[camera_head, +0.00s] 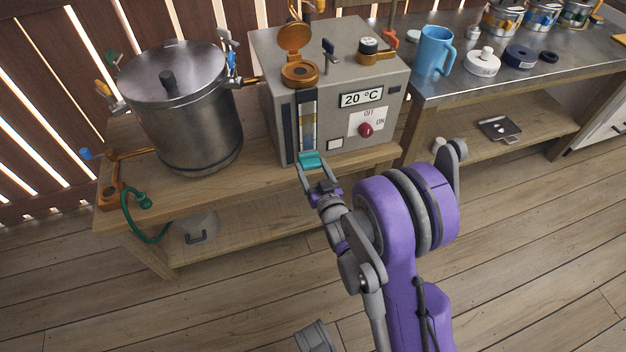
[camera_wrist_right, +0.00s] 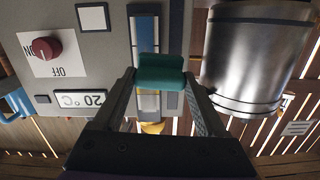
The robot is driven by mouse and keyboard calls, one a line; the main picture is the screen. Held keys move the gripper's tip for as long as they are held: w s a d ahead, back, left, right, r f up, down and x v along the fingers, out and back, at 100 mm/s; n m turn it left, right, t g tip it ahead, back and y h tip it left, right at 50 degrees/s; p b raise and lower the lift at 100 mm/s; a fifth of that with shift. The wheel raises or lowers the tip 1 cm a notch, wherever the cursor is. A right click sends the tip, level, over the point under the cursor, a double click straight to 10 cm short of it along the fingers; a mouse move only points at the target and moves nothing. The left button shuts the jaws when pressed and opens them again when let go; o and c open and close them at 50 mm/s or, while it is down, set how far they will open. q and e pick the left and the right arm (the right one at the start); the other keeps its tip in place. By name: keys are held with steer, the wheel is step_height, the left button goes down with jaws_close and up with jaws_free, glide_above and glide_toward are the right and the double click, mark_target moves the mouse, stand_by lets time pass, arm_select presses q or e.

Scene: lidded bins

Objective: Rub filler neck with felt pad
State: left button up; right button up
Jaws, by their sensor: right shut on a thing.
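The copper filler neck (camera_head: 299,74) stands on top of the grey box-shaped machine (camera_head: 370,50), with its round copper lid (camera_head: 294,38) swung up open behind it. My right gripper (camera_head: 309,165) is shut on a teal block, the felt pad (camera_head: 309,159). It holds the pad in front of the machine's lower front edge, below and apart from the filler neck. In the right wrist view the felt pad (camera_wrist_right: 160,73) sits between the fingertips, before the sight-glass strip.
A steel pot (camera_head: 190,115) stands left of the machine on the wooden bench (camera_head: 215,185). A blue mug (camera_head: 433,50) and a white lidded dish (camera_head: 482,63) stand on the steel counter to the right. A copper valve and lever stick up beside the filler neck.

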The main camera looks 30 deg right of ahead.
mark_target(315, 150)
steer(key=shift+s+d+r+t+h+b, duration=0.2)
steer(key=shift+s+t+h+b, duration=0.15)
steer(key=shift+s, duration=0.3)
steer(key=shift+w+r, duration=0.1)
steer(key=shift+r, duration=0.05)
steer(key=shift+p+x, duration=0.5)
steer(key=shift+x, duration=2.35)
steer(key=shift+x, duration=1.1)
steer(key=shift+s+d+r+p, duration=0.2)
steer(key=shift+d+p, duration=0.5)
steer(key=shift+d, duration=0.1)
arm_select(q)
steer(key=shift+s+r+p, duration=0.1)
steer(key=shift+r+p, duration=0.25)
steer(key=shift+r, duration=0.7)
arm_select(e)
steer(key=shift+s+d+f, duration=0.1)
steer(key=shift+s+d, duration=0.1)
steer(key=shift+d, duration=0.35)
steer(key=shift+s+d, duration=0.15)
steer(key=shift+d, duration=0.35)
